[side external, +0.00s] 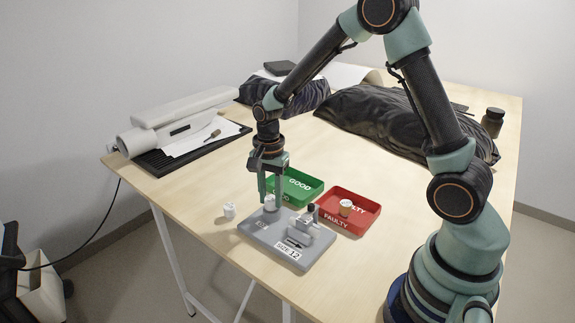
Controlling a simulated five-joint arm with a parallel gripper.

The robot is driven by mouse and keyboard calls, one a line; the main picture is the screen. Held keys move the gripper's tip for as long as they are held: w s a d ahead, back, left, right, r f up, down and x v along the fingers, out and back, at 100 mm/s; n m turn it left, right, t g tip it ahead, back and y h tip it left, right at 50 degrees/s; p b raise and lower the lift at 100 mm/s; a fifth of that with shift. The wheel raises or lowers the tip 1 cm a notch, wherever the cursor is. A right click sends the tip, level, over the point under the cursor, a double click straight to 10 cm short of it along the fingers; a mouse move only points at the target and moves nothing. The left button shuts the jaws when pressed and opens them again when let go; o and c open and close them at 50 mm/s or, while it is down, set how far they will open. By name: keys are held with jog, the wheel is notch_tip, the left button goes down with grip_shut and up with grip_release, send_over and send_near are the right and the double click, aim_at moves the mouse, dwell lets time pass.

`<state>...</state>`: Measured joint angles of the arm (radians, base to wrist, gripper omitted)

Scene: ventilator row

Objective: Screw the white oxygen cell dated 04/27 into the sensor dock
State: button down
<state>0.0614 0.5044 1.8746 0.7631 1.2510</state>
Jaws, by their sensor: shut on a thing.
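My gripper (271,199) points straight down at the back left corner of a grey dock plate (262,239). It is shut on a small whitish cell (270,204), partly hidden by the fingers. I cannot tell whether this cell touches the plate or is seated in it. A second small white cell (229,210) stands on the table left of the plate. No date is readable on either cell. The plate carries a raised grey fixture with a dark knob (311,209) and a label reading SIZE 12 (288,250).
A green GOOD tray (299,201) stands behind the plate. A red FAULTY tray (336,221) to the right holds a cell with a tan top (346,207). Black bags (400,120) lie behind, and a white device (180,125) stands at the left.

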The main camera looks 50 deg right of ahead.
jog(key=m, duration=0.6)
dwell(0.6)
jog(key=shift+m, duration=0.7)
jog(key=m, duration=0.4)
jog(key=shift+f, duration=0.1)
jog(key=shift+m, duration=0.8)
